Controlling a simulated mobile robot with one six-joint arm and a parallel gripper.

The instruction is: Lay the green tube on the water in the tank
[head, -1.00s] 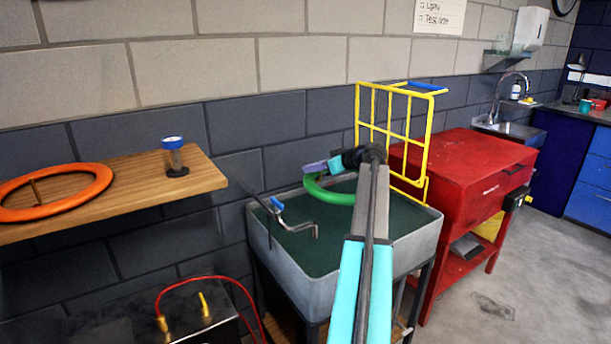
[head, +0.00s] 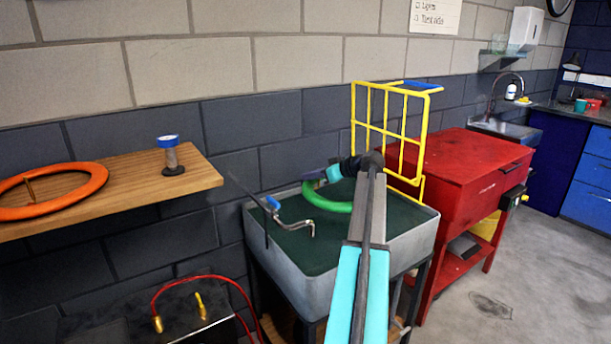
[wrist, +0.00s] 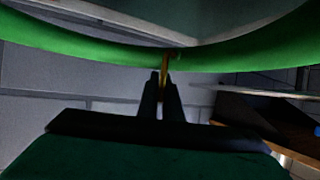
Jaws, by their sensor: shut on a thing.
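The green tube (head: 330,206) is over the dark green water (head: 292,243) at the back of the grey tank (head: 318,290). Part of it is hidden behind my arm. I cannot tell whether it touches the water. My gripper (head: 312,178) is at the tube's back left side, low over the tank. In the wrist view, the green tube (wrist: 75,50) curves across the top, and my gripper (wrist: 164,82) is shut on its brass valve stem (wrist: 165,62).
A bent metal pipe with a blue handle (head: 290,220) reaches over the tank's left side. A yellow rack (head: 421,140) and red cabinet (head: 470,160) stand to the right. A wooden shelf (head: 130,195) at left holds an orange ring (head: 95,180) and blue-capped jar (head: 171,158).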

